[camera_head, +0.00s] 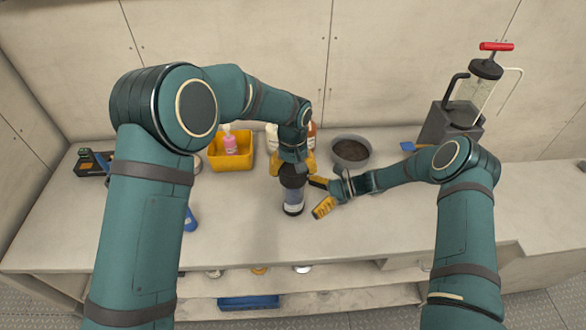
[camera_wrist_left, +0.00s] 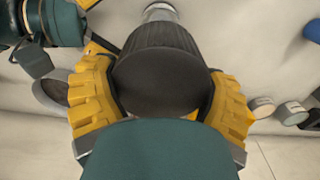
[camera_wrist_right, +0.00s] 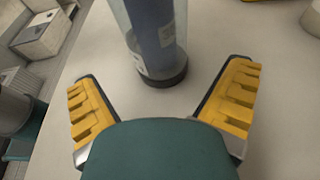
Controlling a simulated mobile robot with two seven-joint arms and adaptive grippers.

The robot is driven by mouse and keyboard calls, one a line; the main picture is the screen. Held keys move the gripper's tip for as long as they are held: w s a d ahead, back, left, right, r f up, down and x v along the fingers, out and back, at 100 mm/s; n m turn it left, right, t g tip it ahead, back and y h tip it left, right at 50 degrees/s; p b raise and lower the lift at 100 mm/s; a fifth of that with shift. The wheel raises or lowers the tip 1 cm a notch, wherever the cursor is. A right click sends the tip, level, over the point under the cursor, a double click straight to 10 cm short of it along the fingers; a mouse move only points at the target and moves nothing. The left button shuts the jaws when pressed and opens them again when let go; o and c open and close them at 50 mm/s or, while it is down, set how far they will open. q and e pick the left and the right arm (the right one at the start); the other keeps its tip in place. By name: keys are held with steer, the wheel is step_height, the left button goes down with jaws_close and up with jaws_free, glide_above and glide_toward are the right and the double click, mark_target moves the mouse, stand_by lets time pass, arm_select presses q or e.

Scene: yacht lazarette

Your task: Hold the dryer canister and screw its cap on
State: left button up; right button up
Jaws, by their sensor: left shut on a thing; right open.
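The dryer canister (camera_head: 293,198) stands upright on the counter, a clear cylinder with blue contents and a dark base. It also shows in the right wrist view (camera_wrist_right: 152,30). The ribbed black cap (camera_head: 292,177) is at the canister's top; I cannot tell how tightly it sits. My left gripper (camera_head: 293,164) is shut on the cap from above, with one yellow finger on each side in the left wrist view (camera_wrist_left: 160,95). My right gripper (camera_head: 317,196) is open at the canister's right side. In the right wrist view the canister stands beyond its open fingers, apart from them.
A yellow bin (camera_head: 232,161) with a pink bottle and a grey bowl (camera_head: 350,153) of dark material stand behind. A pump device with a red handle (camera_head: 496,46) stands at the back right. A black tool tray (camera_head: 92,163) is at the left. The counter's front is mostly clear.

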mark_target(297, 200)
steer(key=shift+x, duration=2.4)
steer(key=c, duration=1.1)
